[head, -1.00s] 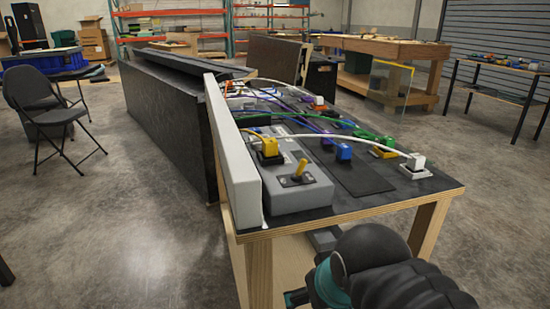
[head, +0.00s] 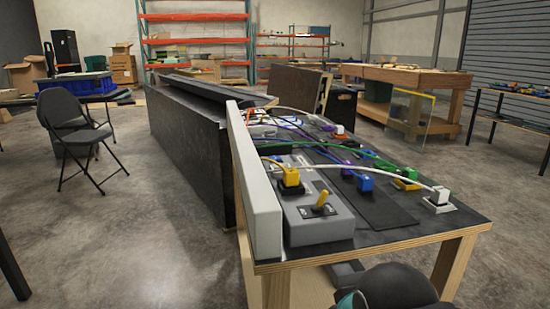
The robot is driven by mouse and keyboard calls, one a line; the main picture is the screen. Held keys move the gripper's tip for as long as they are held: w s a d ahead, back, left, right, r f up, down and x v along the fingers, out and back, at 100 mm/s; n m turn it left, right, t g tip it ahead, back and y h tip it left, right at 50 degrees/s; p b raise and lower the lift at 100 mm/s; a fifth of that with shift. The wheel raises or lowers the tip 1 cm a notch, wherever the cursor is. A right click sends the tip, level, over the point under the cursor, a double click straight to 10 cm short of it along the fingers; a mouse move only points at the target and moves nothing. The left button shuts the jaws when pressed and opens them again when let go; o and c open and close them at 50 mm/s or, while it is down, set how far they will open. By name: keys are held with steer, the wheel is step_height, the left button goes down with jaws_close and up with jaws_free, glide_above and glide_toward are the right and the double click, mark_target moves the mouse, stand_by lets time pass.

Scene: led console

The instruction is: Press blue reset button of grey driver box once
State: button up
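A grey box (head: 330,227) lies at the near left end of the console table, with a yellow toggle lever (head: 323,200) and a yellow plug (head: 290,178) on its top. I cannot tell whether it is the driver box, and I see no blue reset button on it. A blue plug-like block (head: 365,183) stands on the black table top to its right, beside a purple one (head: 347,172). Only a dark part of my arm shows at the bottom edge; my gripper is out of view.
The console table (head: 375,249) has a light upright panel (head: 254,190) along its left side. A black folding chair (head: 72,125) stands at the left.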

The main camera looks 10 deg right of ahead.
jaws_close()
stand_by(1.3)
